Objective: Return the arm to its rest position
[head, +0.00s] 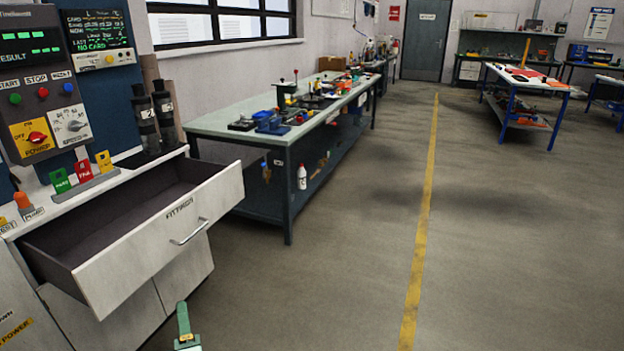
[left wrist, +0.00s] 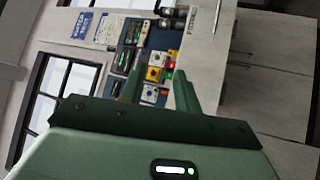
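My left gripper (head: 185,328) shows only as a green finger piece at the bottom edge of the head view, in front of the cabinet and below the open drawer. In the left wrist view the two green fingers of the left gripper (left wrist: 157,88) stand apart with nothing held between them; the control panel (left wrist: 152,72) shows in the background beyond the gap. My right gripper is in neither view.
The white drawer (head: 165,240) marked FITTINGS stands pulled out and empty as far as I see. Above it is the control panel (head: 45,95). A workbench (head: 225,122) with tools stands behind. The grey floor (head: 330,270) to the right is clear.

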